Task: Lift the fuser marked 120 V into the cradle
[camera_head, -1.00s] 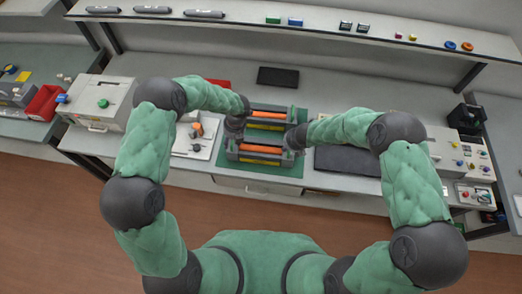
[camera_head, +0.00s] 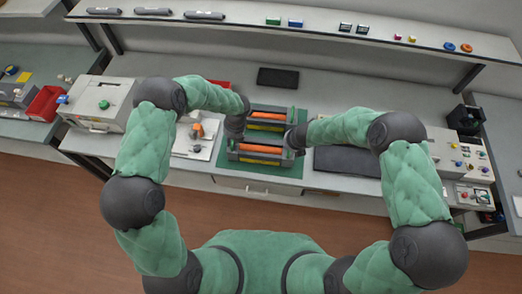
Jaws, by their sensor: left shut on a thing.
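Two grey fuser units with orange rollers and yellow labels lie one behind the other on a green mat (camera_head: 289,178). They are the back fuser (camera_head: 266,117) and the front fuser (camera_head: 262,151). The labels are too small to read, so I cannot tell which is marked 120 V. My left gripper (camera_head: 235,131) is at the left end of the front fuser and appears shut on it; the fingers are mostly hidden. My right gripper (camera_head: 295,139) is at the right end of the front fuser; its fingers are too small and dark to tell. I cannot make out a cradle for certain.
A white board with an orange part (camera_head: 196,133) is on the left, and a dark pad (camera_head: 347,161) on the right. A black tray (camera_head: 278,77) lies behind. Machines stand at the left (camera_head: 101,101) and right (camera_head: 457,158). A shelf (camera_head: 240,22) runs along the back.

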